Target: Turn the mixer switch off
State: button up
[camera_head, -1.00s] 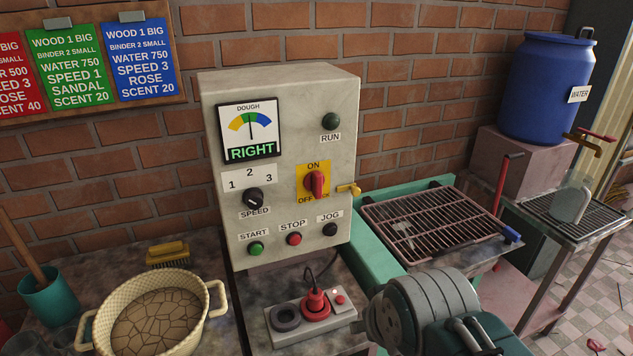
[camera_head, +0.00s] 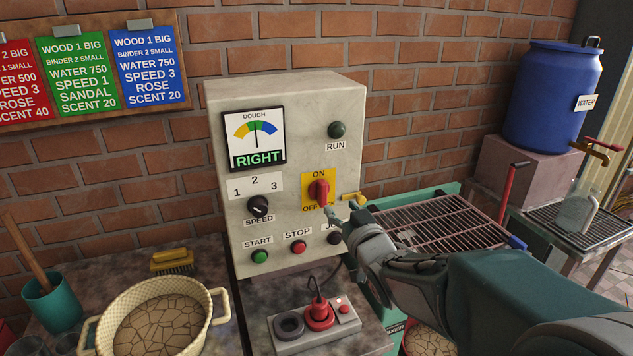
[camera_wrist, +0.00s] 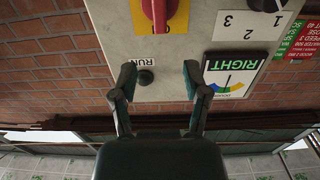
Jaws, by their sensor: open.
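The mixer switch (camera_head: 319,192) is a red rotary handle on a yellow plate marked ON above and OFF below, on the front of a pale control box (camera_head: 290,105). Its handle stands upright, toward ON. In the wrist view, which is upside down, the red switch (camera_wrist: 158,12) shows at the top edge, partly cut off. My gripper (camera_head: 332,217) is just below and right of the switch in the head view, in front of the panel, apart from the handle as far as I can tell. In the wrist view my gripper (camera_wrist: 158,72) has its fingers spread, with nothing between them.
The speed knob (camera_head: 258,206), START button (camera_head: 260,256) and STOP button (camera_head: 299,247) are on the same panel. A yellow key-like part (camera_head: 353,198) sticks out at the box's right edge. A metal rack (camera_head: 440,222) stands to the right.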

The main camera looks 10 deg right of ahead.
aim_at(324, 187)
jog(key=w, duration=0.3)
jog(key=w+a, duration=0.1)
jog(key=w, duration=0.6)
jog(key=shift+w+a, duration=0.3)
jog(key=shift+w, duration=0.1)
jog(key=shift+s, duration=0.1)
grip_shut()
jog(key=shift+f, duration=0.1)
